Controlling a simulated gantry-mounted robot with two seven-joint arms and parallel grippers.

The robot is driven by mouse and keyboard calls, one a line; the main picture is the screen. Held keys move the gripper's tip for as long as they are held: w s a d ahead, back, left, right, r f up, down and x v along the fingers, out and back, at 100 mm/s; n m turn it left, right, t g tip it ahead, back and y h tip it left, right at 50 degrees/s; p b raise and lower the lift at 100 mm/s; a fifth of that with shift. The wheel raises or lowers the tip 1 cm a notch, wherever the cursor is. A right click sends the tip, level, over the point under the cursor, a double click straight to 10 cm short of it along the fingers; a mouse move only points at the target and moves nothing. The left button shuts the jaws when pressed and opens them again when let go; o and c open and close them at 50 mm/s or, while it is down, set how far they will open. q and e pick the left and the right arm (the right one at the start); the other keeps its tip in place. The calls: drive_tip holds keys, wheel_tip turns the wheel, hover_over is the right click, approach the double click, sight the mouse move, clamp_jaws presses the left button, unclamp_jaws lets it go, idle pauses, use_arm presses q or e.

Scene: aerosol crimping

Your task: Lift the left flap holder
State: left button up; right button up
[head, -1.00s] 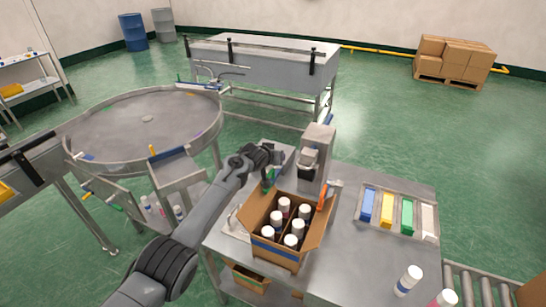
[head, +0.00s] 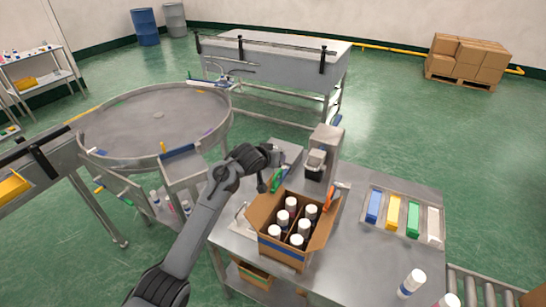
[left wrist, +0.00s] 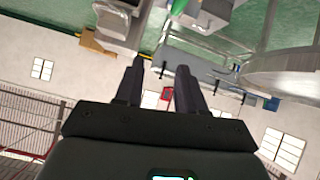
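An open carton (head: 283,251) on the metal table holds several white-capped cans. A green flap holder (head: 277,179) is at the carton's back left flap. An orange flap holder (head: 329,198) is at its right flap. My left gripper (head: 266,182) is at the back left of the carton, close beside the green holder; I cannot tell whether they touch. In the left wrist view, the two dark fingers of my left gripper (left wrist: 160,78) stand apart with nothing visible between them. My right gripper is not in view.
A grey crimping machine (head: 324,150) stands just behind the carton. A tray (head: 372,229) with blue, yellow, green and white blocks lies to the right. A loose can (head: 411,283) stands at the front right. A round turntable (head: 150,115) is at the left.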

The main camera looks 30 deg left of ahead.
use_arm(q)
drive_tip(key=shift+s+r, duration=0.35)
drive_tip(key=shift+s, duration=0.2)
